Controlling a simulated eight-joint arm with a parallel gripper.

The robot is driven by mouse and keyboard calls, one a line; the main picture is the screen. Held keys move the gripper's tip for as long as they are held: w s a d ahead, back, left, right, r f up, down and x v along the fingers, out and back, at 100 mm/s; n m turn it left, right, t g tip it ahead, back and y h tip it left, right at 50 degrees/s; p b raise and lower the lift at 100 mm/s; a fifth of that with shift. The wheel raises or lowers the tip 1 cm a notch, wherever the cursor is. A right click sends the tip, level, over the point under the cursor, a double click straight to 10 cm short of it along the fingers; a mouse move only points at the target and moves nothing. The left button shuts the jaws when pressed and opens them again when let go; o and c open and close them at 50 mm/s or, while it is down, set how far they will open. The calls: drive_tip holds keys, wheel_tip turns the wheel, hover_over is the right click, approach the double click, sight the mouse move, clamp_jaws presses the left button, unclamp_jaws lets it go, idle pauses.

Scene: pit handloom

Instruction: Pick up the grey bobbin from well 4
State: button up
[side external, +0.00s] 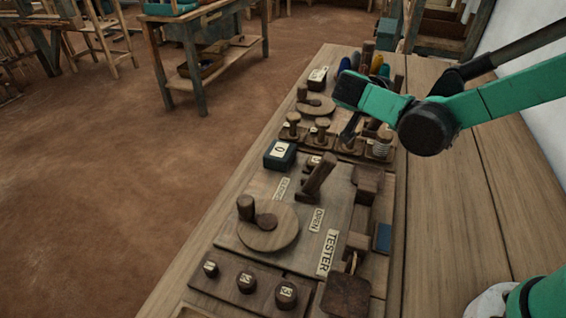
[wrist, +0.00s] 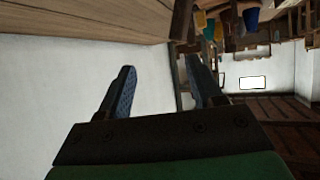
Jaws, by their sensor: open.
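A bobbin wound with pale grey thread (side external: 380,148) stands upright at the right end of a row of wooden wells on the bench in the side view; I take it as the grey bobbin, though no well number is readable. My gripper shows in the wrist view (wrist: 160,65) with two dark blue fingers apart and nothing between them. In the side view my arm's dark end is above and left of the pale bobbin, apart from it, and the fingers cannot be made out there. The bobbin cannot be picked out in the wrist view.
Other bobbins (side external: 292,124) stand in the same row, with a dark tilted piece (side external: 350,130) close beside the pale one. Coloured pieces (side external: 376,64) stand behind. A tester board with a crank disc (side external: 268,228) lies nearer. The bench's right side (side external: 450,200) is bare.

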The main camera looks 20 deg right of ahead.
approach(386, 134)
drive_tip(key=x, duration=0.5)
drive_tip(key=shift+a+f, duration=0.15)
drive_tip(key=x, duration=0.5)
drive_tip(key=shift+c, duration=0.2)
clamp_jaws()
drive_tip(key=shift+r, duration=0.2)
